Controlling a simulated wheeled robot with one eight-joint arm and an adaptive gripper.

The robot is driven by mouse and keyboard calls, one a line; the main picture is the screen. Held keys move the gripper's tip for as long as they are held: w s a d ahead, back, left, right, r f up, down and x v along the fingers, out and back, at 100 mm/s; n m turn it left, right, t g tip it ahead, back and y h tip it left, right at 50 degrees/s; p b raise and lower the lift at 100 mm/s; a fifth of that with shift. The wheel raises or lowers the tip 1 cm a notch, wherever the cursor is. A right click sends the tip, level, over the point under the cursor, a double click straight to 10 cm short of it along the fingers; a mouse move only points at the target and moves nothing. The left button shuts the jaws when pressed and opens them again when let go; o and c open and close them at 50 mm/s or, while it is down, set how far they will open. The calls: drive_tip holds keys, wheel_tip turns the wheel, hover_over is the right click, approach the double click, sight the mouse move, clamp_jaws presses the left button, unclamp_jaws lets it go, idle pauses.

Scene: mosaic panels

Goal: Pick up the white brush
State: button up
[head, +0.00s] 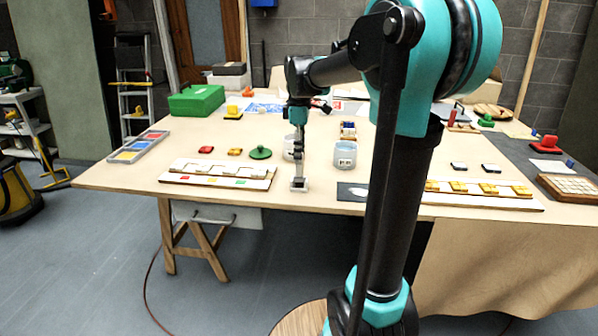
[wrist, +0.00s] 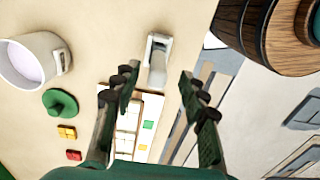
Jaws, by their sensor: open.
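In the wrist view the white brush (wrist: 158,60) shows a pale body with a greyer part. It sits just beyond and between the fingertips of my gripper (wrist: 160,82). The two fingers are spread apart with nothing between them. The brush appears untouched. The gripper points down at the table.
A mosaic panel (head: 218,181) lies left of the brush, with a green knobbed lid (head: 260,153) behind it. A white pot (wrist: 32,62) stands nearby; a labelled jar (head: 345,154) stands to the right. A dark sheet (head: 352,194) lies close on the right.

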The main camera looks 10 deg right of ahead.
sight(299, 177)
drive_tip(key=shift+w+f, duration=0.2)
drive_tip(key=shift+f, duration=2.45)
drive_tip(key=shift+c, duration=0.6)
clamp_jaws()
